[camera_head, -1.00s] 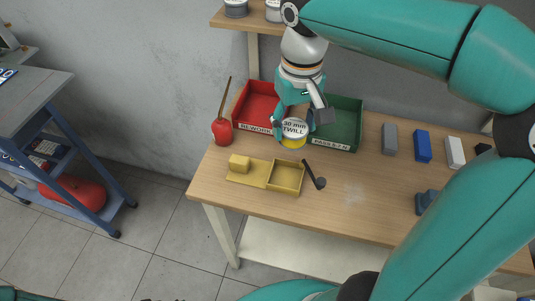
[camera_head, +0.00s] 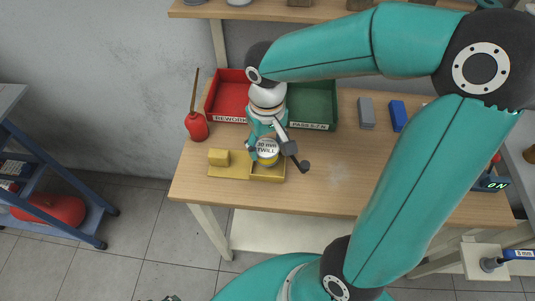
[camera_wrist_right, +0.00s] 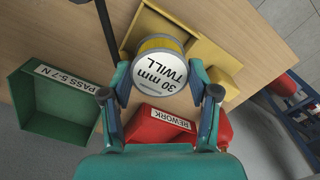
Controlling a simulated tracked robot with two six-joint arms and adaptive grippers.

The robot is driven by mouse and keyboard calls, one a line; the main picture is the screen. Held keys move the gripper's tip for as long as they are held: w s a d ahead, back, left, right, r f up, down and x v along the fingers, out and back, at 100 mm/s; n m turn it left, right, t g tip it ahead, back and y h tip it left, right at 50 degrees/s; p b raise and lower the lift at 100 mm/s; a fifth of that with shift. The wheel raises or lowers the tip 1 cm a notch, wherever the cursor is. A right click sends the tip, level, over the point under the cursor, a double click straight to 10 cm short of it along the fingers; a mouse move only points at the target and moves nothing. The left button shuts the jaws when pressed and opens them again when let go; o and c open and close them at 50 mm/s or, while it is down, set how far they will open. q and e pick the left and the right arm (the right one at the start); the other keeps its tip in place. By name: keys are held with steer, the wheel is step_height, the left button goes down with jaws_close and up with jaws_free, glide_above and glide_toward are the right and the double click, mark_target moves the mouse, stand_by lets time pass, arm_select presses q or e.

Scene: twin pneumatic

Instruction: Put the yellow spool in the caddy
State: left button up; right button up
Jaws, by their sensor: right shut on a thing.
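The yellow spool (camera_head: 267,158), with a white top reading "30 mm TWILL", also shows large in the right wrist view (camera_wrist_right: 162,68). My right gripper (camera_head: 270,152) is shut on it from above, with one finger on each side in the wrist view (camera_wrist_right: 160,84). The yellow caddy (camera_head: 232,172) lies on the table, with a raised block at its left and an open compartment at its right. The spool is over or partly in that compartment, upright or nearly so. I cannot tell whether it touches the floor, which it hides. My left gripper is out of view.
A red REWORK bin (camera_head: 231,90) and a green PASS bin (camera_head: 318,102) stand behind the caddy. A red bottle (camera_head: 196,127) is at the left. A dark-handled tool (camera_head: 303,166) lies close at the caddy's right. Grey (camera_head: 366,112) and blue (camera_head: 398,115) blocks are further right.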

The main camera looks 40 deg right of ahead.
mark_target(267, 157)
steer(key=shift+f, duration=2.5)
steer(key=shift+f+b, duration=0.25)
steer(key=shift+b, duration=0.2)
steer(key=o, duration=1)
steer(key=shift+r, duration=0.15)
